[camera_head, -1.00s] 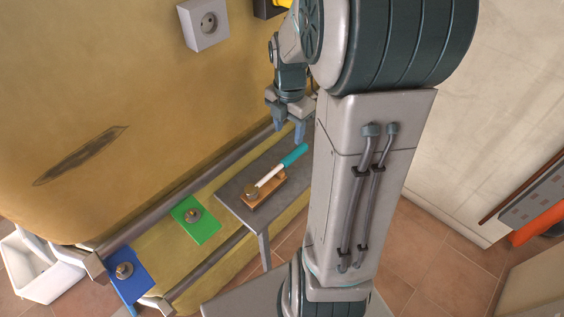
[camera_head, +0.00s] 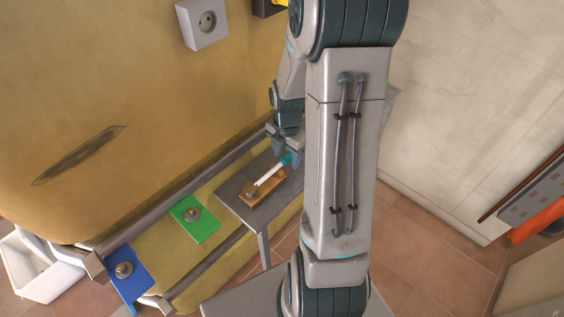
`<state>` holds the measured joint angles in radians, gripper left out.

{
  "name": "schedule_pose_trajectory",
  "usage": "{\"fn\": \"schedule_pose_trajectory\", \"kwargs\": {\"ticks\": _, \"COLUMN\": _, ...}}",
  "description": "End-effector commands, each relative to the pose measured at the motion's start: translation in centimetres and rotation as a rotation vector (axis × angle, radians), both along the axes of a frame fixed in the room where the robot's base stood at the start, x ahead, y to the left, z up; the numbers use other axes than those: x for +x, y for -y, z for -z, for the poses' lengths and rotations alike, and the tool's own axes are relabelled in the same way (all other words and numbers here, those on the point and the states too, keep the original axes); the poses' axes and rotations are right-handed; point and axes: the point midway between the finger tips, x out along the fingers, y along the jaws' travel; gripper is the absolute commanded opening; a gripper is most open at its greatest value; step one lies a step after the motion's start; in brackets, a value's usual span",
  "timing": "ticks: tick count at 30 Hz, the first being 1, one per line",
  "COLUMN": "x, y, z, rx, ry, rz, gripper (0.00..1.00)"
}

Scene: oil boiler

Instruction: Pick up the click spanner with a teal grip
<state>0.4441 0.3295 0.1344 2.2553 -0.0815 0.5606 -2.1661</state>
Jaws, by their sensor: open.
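The click spanner (camera_head: 268,174) has a white shaft and a teal grip (camera_head: 287,160). Its head end rests at a wooden block (camera_head: 262,189) on a small grey table, and its grip points up and to the right. My gripper (camera_head: 286,152) is open, with its fingers at the teal grip. Part of the grip and part of the gripper are hidden behind the fingers and my arm. I cannot tell whether the fingers touch the grip.
The grey table (camera_head: 232,192) stands against the yellow tank (camera_head: 120,90). A green plate (camera_head: 206,227) and a blue plate (camera_head: 128,288), each with a bolt, lie to the left. A white bin (camera_head: 40,270) is at the far left. A grey rail (camera_head: 180,190) runs behind the table.

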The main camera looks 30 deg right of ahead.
Motion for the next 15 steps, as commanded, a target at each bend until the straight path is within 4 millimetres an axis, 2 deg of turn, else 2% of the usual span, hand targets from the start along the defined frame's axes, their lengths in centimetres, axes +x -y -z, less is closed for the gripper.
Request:
{"fn": "schedule_pose_trajectory", "kwargs": {"ticks": 4, "x": 0.0, "y": 0.0, "z": -0.01, "rx": 0.0, "ry": 0.0, "rz": 0.0, "gripper": 0.5}}
{"fn": "schedule_pose_trajectory", "kwargs": {"ticks": 5, "x": 0.0, "y": 0.0, "z": -0.01, "rx": 0.0, "ry": 0.0, "rz": 0.0, "gripper": 0.47}}
{"fn": "schedule_pose_trajectory", "kwargs": {"ticks": 10, "x": 0.0, "y": 0.0, "z": -0.03, "rx": 0.0, "ry": 0.0, "rz": 0.0, "gripper": 0.0}}
{"fn": "schedule_pose_trajectory", "kwargs": {"ticks": 15, "x": 0.02, "y": -0.01, "z": -0.06, "rx": 0.0, "ry": 0.0, "rz": -0.001, "gripper": 0.0}}
